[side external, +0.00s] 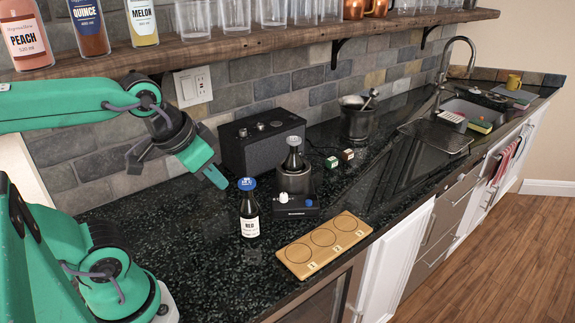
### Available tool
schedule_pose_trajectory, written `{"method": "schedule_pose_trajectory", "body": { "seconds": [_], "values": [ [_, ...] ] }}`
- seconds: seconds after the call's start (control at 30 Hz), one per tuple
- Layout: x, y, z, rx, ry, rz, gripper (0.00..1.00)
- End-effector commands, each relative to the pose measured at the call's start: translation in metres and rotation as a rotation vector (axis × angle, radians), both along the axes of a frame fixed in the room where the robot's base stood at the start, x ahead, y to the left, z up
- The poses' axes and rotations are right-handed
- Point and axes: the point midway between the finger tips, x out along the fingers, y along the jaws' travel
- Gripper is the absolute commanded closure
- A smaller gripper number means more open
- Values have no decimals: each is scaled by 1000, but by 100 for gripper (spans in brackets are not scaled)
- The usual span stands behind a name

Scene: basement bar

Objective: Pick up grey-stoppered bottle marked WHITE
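A dark bottle with a grey stopper (294,142) stands upright in a metal cylinder on a small black device (296,208). The cylinder hides its lower part, and I cannot read a WHITE label on it. A dark bottle with a blue stopper (249,212) stands on the counter in front of it; its white label reads RED. My gripper (178,176) is open and empty, in the air to the left of both bottles and above the counter. Its grey finger and green finger are apart.
A wooden board (290,254) with numbered circles lies near the counter's front edge. A black speaker box (262,140) stands behind the cylinder. A shelf (270,38) with glasses and bottles runs above.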

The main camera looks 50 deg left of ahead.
Motion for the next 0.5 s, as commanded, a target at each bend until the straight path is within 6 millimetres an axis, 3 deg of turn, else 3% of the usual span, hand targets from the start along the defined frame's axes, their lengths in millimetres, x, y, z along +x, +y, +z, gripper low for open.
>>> {"method": "schedule_pose_trajectory", "body": {
  "seconds": [0.03,0.3,0.5],
  "values": [
    [0,0,0,0,0,0,82],
    [0,0,0,0,0,0,32],
    [0,0,0,0,0,0,32]
  ]
}}
